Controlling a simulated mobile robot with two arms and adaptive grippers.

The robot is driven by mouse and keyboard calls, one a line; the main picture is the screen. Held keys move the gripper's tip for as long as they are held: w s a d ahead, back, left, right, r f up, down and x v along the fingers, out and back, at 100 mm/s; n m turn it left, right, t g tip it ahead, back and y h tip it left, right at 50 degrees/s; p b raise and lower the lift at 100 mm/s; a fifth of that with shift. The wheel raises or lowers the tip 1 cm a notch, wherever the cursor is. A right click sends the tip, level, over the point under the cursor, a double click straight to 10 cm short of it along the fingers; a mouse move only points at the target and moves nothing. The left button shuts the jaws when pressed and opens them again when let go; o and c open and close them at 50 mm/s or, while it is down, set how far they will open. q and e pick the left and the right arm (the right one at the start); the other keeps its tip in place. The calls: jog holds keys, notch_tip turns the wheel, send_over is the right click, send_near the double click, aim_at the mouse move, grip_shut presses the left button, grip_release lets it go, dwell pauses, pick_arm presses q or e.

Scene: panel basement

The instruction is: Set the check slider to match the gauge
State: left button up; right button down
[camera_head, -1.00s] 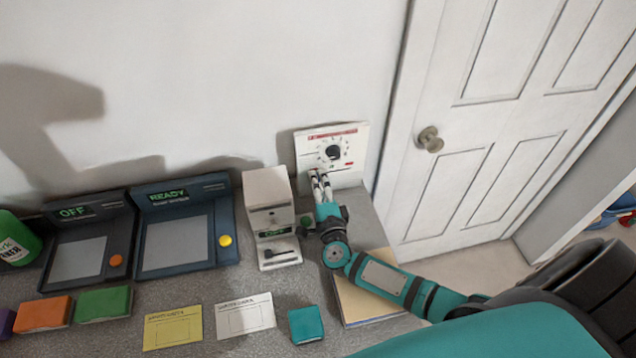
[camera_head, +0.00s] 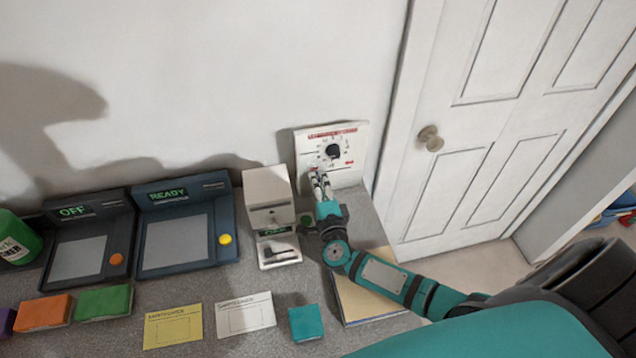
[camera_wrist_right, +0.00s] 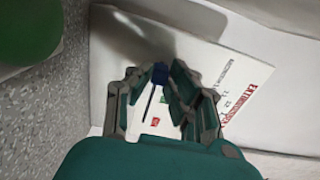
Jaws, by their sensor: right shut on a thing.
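A white panel (camera_head: 344,177) with a red heading leans at the wall beside the door and carries a round black dial (camera_head: 333,152) with small marks around it. I cannot read its setting. My right gripper (camera_head: 318,176) is at the panel's lower left. In the wrist view the white panel (camera_wrist_right: 235,75) shows red lettering, and a small dark blue slider knob (camera_wrist_right: 160,73) sits between my right fingers, at the end of a thin dark line. The right gripper (camera_wrist_right: 158,82) is shut on it. The fingers hide part of the panel. My left gripper is not in view.
A white box (camera_head: 268,188) with a small black lever stands just left of my gripper. Two dark consoles (camera_head: 228,205) are further left. Cards and coloured blocks (camera_head: 304,324) lie along the front. A folder (camera_head: 350,310) lies under my right arm.

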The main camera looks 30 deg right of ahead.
aim_at(332, 171)
jog(key=d, duration=0.2)
jog(key=s+d, duration=0.1)
jog(key=d, duration=0.1)
jog(key=shift+s+d, duration=0.1)
jog(key=shift+d, duration=0.1)
jog(key=c, duration=1.2)
grip_release()
jog(key=shift+c, duration=0.2)
jog(key=v, duration=1.2)
